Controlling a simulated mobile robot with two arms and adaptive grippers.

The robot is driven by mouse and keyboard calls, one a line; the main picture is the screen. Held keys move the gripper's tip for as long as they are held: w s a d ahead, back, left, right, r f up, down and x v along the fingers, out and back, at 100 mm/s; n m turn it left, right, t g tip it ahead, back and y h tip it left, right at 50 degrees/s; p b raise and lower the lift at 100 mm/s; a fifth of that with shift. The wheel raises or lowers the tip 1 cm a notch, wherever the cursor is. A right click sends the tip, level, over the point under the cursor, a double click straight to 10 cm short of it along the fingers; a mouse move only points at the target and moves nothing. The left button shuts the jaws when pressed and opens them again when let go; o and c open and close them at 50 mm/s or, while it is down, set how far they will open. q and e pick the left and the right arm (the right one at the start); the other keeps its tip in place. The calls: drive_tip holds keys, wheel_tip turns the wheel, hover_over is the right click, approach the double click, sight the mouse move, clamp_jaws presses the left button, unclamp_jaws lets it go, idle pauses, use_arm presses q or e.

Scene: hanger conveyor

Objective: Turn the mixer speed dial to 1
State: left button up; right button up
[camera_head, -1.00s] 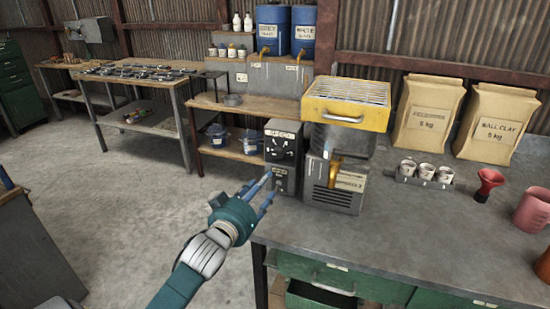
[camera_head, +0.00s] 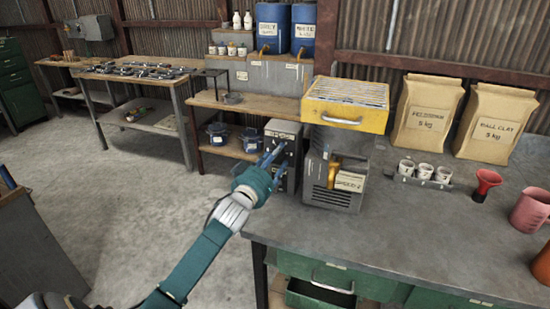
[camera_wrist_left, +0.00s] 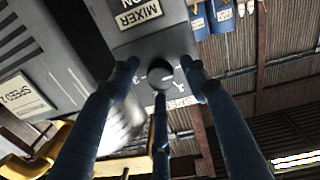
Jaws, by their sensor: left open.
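The grey control box (camera_head: 283,128) stands at the left end of the workbench. The mixer speed dial (camera_wrist_left: 160,77) is a small dark round knob on its face, under a MIXER label (camera_wrist_left: 138,16), in the left wrist view. A pale pointer line shows on the knob; the numbers around it are partly hidden, so I cannot read the setting. My left gripper (camera_head: 270,157) is open in front of the box, its blue fingers (camera_wrist_left: 160,88) spread around the dial. I cannot tell whether they touch it. In the head view the gripper hides the dial.
A grey machine with a yellow grated top (camera_head: 346,103) stands right of the box; its plate (camera_head: 349,182) reads SPEED 2 in the wrist view. The floor left of the bench is open.

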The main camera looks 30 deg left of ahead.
use_arm(q)
drive_tip(key=c, duration=1.2)
drive_tip(key=shift+o, duration=0.2)
drive_tip(key=shift+m, duration=0.3)
drive_tip(key=shift+m+g+p, duration=0.4)
drive_tip(key=shift+m+p, duration=1.8)
drive_tip(key=shift+m, duration=3.3)
